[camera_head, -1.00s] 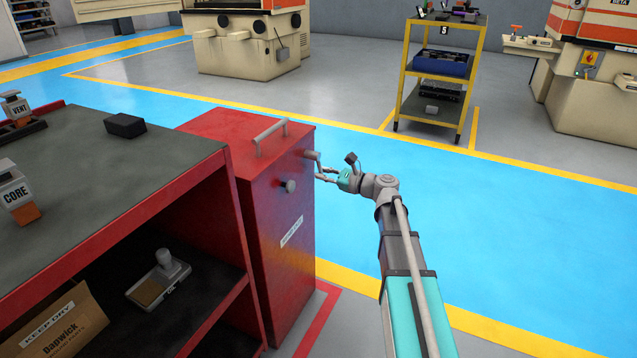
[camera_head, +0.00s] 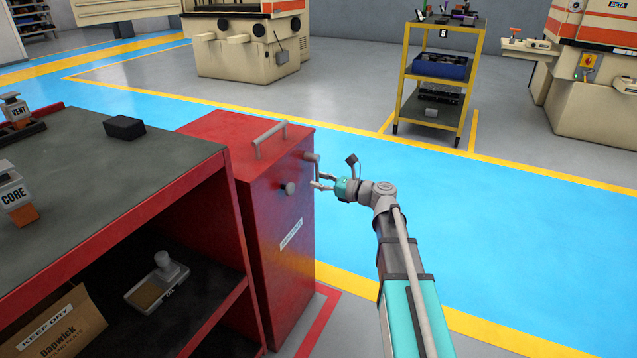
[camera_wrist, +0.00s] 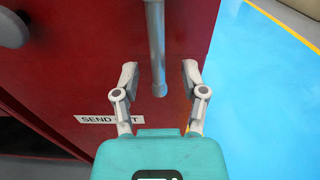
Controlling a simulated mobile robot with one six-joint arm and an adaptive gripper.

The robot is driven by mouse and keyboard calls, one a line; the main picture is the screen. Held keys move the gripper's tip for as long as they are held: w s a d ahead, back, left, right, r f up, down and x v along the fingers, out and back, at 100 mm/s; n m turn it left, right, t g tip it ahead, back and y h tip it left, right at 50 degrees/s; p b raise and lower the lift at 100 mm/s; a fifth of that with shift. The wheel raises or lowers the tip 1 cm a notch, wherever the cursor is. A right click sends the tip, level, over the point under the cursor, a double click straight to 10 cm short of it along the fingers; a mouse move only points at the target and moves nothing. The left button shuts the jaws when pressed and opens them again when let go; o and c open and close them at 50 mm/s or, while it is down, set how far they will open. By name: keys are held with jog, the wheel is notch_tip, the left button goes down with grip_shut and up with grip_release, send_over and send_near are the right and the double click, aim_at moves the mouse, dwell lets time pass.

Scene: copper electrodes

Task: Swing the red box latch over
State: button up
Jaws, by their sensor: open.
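The red box (camera_head: 272,225) stands at the right end of the workbench, with a handle on its lid and a round knob (camera_head: 289,189) on its side. Its grey latch (camera_head: 316,168) is on the same side, right of the knob, with its bar hanging down. In the wrist view the latch bar (camera_wrist: 157,45) hangs between my fingers, its rounded lower end near fingertip level, with gaps on both sides. My gripper (camera_head: 318,182) is open and empty at the lower end of the bar; it also shows in the wrist view (camera_wrist: 158,79).
The dark-topped workbench (camera_head: 95,190) adjoins the box on the left. A white label (camera_wrist: 110,120) is on the box face, lower left of my fingers. A yellow cart (camera_head: 401,105) stands farther back. The blue floor right of the box is clear.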

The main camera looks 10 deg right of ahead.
jog(key=shift+v, duration=2.95)
jog(key=v, duration=1.2)
